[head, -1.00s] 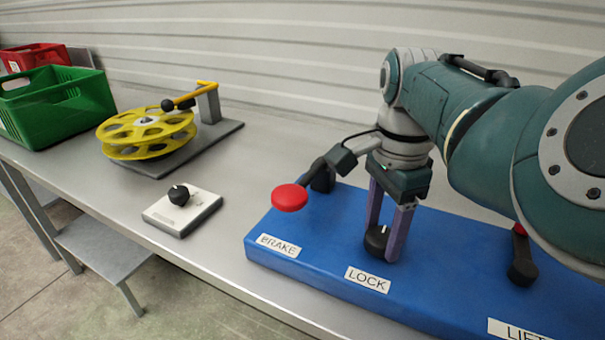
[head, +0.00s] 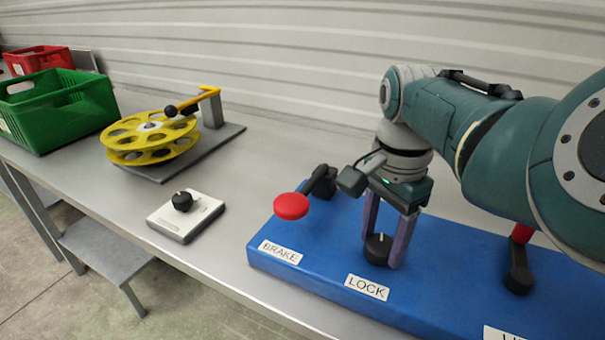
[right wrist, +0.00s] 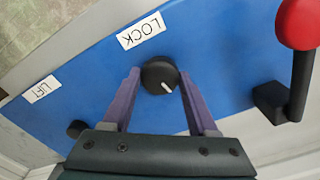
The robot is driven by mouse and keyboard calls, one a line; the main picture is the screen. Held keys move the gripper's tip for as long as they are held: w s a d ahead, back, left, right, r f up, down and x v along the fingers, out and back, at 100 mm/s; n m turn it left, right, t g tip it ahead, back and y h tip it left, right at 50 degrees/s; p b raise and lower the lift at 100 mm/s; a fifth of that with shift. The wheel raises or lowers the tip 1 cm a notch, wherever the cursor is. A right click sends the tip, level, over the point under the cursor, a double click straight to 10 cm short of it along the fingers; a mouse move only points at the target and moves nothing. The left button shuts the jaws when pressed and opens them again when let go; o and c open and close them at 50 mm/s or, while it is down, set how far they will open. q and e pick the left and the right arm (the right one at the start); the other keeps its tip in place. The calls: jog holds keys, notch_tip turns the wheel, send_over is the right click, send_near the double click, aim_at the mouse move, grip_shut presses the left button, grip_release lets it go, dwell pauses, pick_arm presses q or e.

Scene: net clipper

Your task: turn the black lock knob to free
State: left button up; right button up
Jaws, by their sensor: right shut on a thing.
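The black lock knob (head: 377,250) stands on the blue panel behind the LOCK label (head: 367,287). My right gripper (head: 383,246) points down at it, its purple fingers on either side of the knob and shut on it. In the right wrist view the knob (right wrist: 160,74) sits between the two fingertips (right wrist: 159,76), below the LOCK label. Its white mark points to the lower right in that view. My left gripper is not in view.
A red brake knob (head: 291,206) on a black lever rises left of the gripper. A red-topped lever (head: 520,262) stands to its right. A white box (head: 186,217) with a black dial, a yellow reel (head: 150,140) and a green crate (head: 60,108) are further left on the grey table.

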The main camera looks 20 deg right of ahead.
jog(key=n+p, duration=0.2)
jog(key=n, duration=0.2)
jog(key=shift+r+n, duration=0.1)
jog(key=shift+n, duration=0.2)
jog(key=n+p, duration=0.1)
jog(key=n, duration=1)
jog(key=shift+p, duration=0.3)
jog(key=n, duration=0.5)
jog(key=shift+n, duration=0.4)
jog(key=o, duration=1.4)
